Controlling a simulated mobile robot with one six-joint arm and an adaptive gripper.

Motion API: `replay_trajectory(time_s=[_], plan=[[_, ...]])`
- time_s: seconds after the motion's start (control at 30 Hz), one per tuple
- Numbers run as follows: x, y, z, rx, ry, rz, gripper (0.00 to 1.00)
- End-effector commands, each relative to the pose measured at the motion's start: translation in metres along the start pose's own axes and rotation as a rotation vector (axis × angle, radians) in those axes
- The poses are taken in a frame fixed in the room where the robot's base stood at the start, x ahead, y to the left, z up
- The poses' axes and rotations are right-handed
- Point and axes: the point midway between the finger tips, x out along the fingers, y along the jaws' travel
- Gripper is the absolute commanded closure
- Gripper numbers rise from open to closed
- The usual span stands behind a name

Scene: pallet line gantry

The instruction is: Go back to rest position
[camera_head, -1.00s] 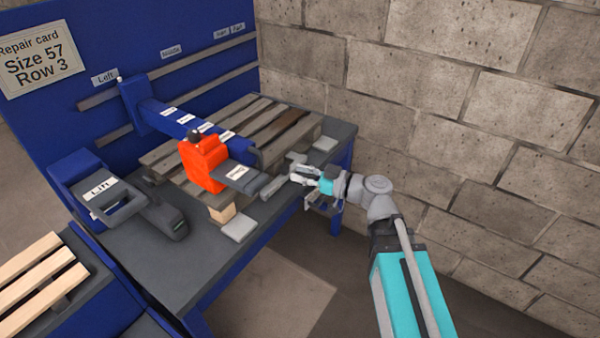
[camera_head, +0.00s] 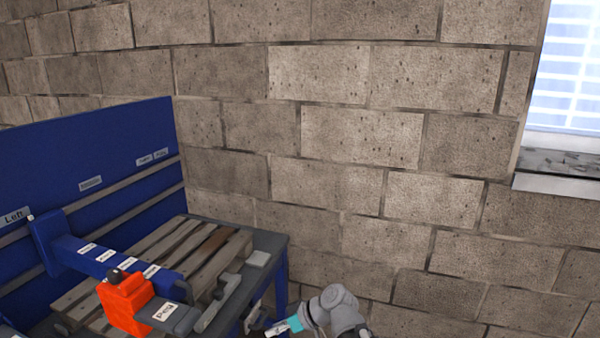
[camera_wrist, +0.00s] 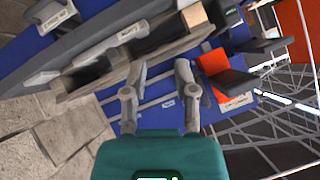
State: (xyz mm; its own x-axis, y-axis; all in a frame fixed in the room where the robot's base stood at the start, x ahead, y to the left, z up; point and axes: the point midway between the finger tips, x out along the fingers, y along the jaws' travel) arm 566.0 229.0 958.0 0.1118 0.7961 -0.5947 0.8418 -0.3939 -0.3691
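My gripper (camera_head: 283,327) shows low in the head view, by the right end of the workbench, partly cut off by the lower edge. In the wrist view my gripper (camera_wrist: 160,68) has its two grey fingers apart, with nothing held between them. The orange block (camera_head: 125,301) with a dark labelled part (camera_head: 172,316) is on the blue rail (camera_head: 105,256), over the wooden pallet (camera_head: 165,239). The orange block also shows in the wrist view (camera_wrist: 211,61), right of the fingers and apart from them.
The blue back panel (camera_head: 105,155) stands behind the bench (camera_head: 268,242). A block wall (camera_head: 360,140) fills the back and right, with a window (camera_head: 570,80) at upper right. In the wrist view, roof trusses (camera_wrist: 275,120) show at right.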

Motion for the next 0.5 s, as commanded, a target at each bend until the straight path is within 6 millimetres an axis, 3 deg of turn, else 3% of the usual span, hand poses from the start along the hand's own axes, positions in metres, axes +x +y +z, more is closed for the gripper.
replay_trajectory(time_s=[0.27, 0.5], plan=[[-0.045, 0.038, 0.060, 0.316, -0.269, 0.224, 0.63], [-0.099, 0.066, 0.110, 0.608, -0.448, 0.487, 0.63]])
